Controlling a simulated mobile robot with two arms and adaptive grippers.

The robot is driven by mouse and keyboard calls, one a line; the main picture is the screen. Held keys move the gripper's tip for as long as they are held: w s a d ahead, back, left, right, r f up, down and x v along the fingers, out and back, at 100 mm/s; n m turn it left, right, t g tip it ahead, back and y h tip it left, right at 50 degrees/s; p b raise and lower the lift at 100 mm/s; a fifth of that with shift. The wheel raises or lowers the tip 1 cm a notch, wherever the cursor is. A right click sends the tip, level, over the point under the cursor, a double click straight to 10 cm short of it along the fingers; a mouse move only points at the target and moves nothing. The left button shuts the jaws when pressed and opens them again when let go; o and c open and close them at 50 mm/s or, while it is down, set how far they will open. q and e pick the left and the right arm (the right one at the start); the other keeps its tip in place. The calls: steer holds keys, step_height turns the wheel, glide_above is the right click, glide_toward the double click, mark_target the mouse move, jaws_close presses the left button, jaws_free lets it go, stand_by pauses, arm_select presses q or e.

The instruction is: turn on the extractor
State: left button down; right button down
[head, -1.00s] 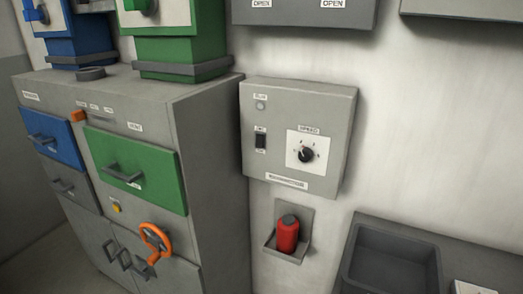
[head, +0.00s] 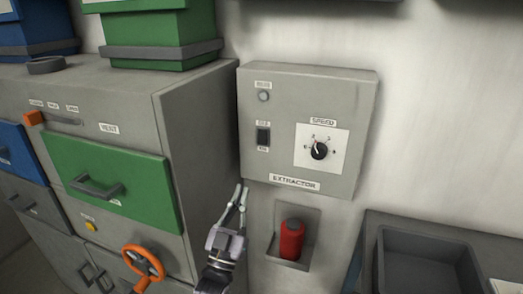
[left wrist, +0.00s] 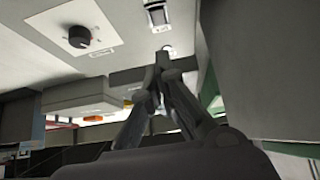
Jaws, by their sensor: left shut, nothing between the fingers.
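The extractor (head: 285,180) is a grey box on the wall with an EXTRACTOR label. It has a dark rocker switch (head: 263,136) at left, a round lamp (head: 264,96) above it that looks grey, and a black speed knob (head: 319,151) on a white plate. My left gripper (head: 242,190) is shut and empty, just below the box's lower left corner. In the left wrist view its fingertips (left wrist: 161,62) point toward the box, with the switch (left wrist: 158,15) above them and the knob (left wrist: 79,37) at upper left. My right gripper is not in view.
A grey cabinet (head: 195,140) with a green drawer (head: 115,185) and an orange wheel (head: 143,262) stands at left. A red cylinder (head: 291,238) sits in a wall holder below the box. A dark grey basin (head: 425,260) is at lower right.

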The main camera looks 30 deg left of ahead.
mark_target(264, 133)
arm_select(q)
steer(key=shift+s+r, duration=0.1)
steer(key=shift+r, duration=0.25)
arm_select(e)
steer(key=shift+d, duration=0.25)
arm_select(q)
steer(key=shift+d, duration=0.1)
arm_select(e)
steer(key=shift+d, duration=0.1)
